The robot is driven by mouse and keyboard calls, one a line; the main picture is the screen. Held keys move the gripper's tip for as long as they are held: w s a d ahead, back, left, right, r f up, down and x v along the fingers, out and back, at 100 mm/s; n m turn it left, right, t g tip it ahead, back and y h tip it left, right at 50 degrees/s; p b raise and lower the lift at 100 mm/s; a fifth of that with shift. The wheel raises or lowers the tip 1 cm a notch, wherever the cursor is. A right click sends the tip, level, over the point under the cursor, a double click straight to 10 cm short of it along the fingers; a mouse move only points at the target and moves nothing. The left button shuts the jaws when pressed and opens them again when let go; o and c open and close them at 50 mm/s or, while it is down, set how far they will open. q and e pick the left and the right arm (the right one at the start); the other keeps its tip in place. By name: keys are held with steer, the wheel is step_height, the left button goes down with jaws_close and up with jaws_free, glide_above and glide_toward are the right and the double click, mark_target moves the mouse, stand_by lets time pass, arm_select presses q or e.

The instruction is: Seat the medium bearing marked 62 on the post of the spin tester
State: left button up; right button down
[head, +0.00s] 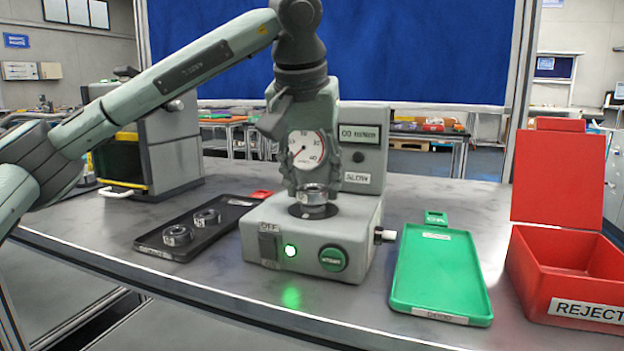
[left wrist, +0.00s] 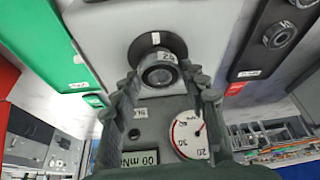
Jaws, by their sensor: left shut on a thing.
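My left gripper (head: 314,188) points down over the spin tester (head: 345,215) and is shut on a silver bearing (head: 314,196). In the left wrist view the bearing (left wrist: 160,72) sits between the fingertips, and its tag appears to read 62 upside down. The bearing is low over the black round base (head: 302,211) of the tester's post. In the left wrist view this black base (left wrist: 142,44) shows just beyond the bearing. The post itself is mostly hidden, and I cannot tell whether the bearing is around it. My right gripper is not in view.
A black tray (head: 185,250) with two bearings stands left of the tester. A green tray (head: 440,275), empty, lies to the right. An open red reject box (head: 570,318) stands at far right. The tester has a lit green lamp (head: 290,251) and a round dial (head: 306,150).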

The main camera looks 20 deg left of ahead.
arm_select(q)
steer(key=shift+f, duration=0.3)
steer(key=o, duration=1.7)
step_height(320, 180, up, 5)
steer(key=p, duration=0.4)
steer(key=shift+r, duration=1.25)
steer(key=shift+f, duration=0.1)
